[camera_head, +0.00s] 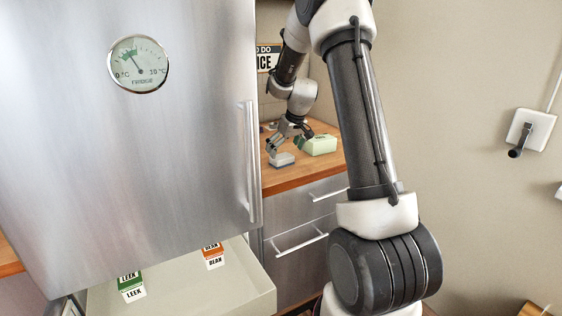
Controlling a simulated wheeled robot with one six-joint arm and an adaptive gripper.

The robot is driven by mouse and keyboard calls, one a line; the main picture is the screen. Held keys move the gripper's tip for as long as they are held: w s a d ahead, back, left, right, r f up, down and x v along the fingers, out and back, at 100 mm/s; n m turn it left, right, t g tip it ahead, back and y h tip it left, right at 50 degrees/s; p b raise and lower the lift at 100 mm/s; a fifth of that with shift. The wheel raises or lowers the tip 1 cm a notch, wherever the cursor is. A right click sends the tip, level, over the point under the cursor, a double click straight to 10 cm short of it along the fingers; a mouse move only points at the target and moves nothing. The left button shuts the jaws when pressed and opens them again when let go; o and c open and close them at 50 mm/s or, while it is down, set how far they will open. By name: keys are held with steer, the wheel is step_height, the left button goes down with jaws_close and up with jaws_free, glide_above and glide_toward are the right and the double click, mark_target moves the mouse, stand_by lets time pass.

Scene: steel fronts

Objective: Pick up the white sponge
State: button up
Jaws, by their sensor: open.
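A small greyish-white block (283,160), which looks like the white sponge, lies on the wooden counter near its left end. My gripper (280,147) is open and points down just above it. At this size I cannot tell whether the fingers touch the block. The gripper covers part of the view behind it.
A steel fridge front (180,130) rises close on the left. A pulled-out drawer (215,295) below holds leek (133,294) and bean (215,262) cartons.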

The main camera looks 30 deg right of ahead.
mark_target(282, 156)
steer(key=x, duration=0.4)
steer(key=shift+f, duration=0.2)
steer(key=c, duration=1)
step_height(282, 156, up, 10)
steer(key=shift+r, duration=0.1)
steer(key=shift+o, duration=0.6)
steer(key=shift+c, duration=0.5)
